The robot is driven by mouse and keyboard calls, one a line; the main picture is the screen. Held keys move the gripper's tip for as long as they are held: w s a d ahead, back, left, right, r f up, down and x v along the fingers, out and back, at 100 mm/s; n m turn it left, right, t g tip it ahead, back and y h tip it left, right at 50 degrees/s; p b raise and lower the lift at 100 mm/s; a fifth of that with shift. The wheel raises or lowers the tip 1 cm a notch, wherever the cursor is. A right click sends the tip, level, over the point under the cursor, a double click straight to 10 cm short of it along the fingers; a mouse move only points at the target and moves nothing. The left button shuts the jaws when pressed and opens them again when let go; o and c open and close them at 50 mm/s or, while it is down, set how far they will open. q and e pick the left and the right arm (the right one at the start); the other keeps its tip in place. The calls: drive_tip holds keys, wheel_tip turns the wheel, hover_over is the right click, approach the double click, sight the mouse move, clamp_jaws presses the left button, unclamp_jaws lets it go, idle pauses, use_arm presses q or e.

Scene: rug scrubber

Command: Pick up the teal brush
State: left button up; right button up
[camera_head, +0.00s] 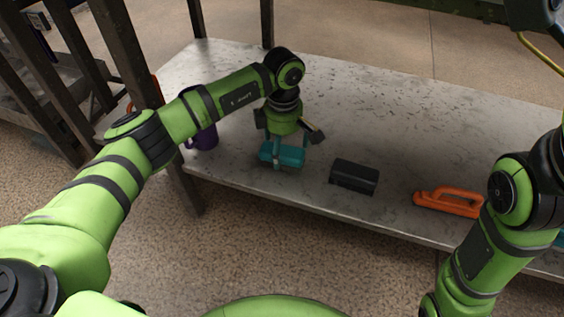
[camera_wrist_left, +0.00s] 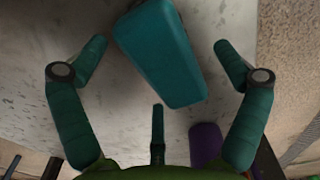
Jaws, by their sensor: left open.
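The teal brush (camera_head: 293,156) lies on the grey table near its front edge, and it also shows as a teal block in the left wrist view (camera_wrist_left: 160,52). My left gripper (camera_head: 278,146) is directly above the brush, pointing down, with its teal fingers spread. In the left wrist view the open fingers (camera_wrist_left: 160,78) stand on either side of the brush, with gaps on both sides. A third finger at the bottom is below the brush's near end. No grip on the brush shows. My right arm comes in from the right; its gripper is not in view.
A black block (camera_head: 354,177) lies to the right of the teal brush. An orange-handled brush (camera_head: 449,202) lies farther right on the table (camera_head: 400,110). The table behind the brush is clear.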

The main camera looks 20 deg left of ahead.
use_arm(q)
drive_tip(key=shift+f, duration=0.85)
drive_tip(key=shift+r, duration=0.1)
drive_tip(key=c, duration=1.3)
